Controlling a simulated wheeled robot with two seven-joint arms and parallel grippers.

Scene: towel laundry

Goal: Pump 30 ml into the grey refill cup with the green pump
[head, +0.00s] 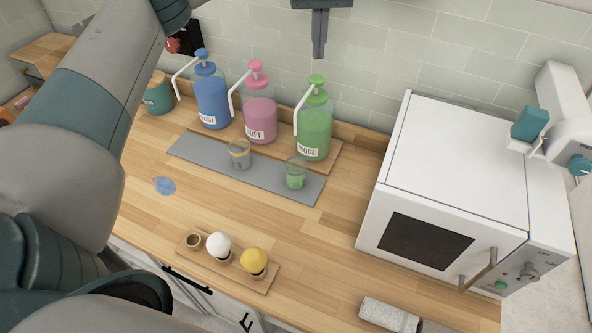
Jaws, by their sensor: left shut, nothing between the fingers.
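The green pump bottle (314,128), labelled WOOL, stands at the right of a row of three, with its spout bent down on its left side. A clear cup (296,174) with green liquid low inside stands on the grey mat (205,152) in front of it. A second clear cup (239,154) with a yellow band stands further left on the mat. I cannot tell for sure which cup is the grey one. My left gripper (319,52) is shut and empty, pointing down at the top middle, above the green pump in the picture. My right gripper is not in view.
A blue bottle (211,101) and pink bottle (260,118) stand left of the green one. A white machine (450,150) fills the right. A wooden holder (262,287) with white and yellow balls and a rolled towel (389,314) lie in front. A blue spill (165,186) lies left.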

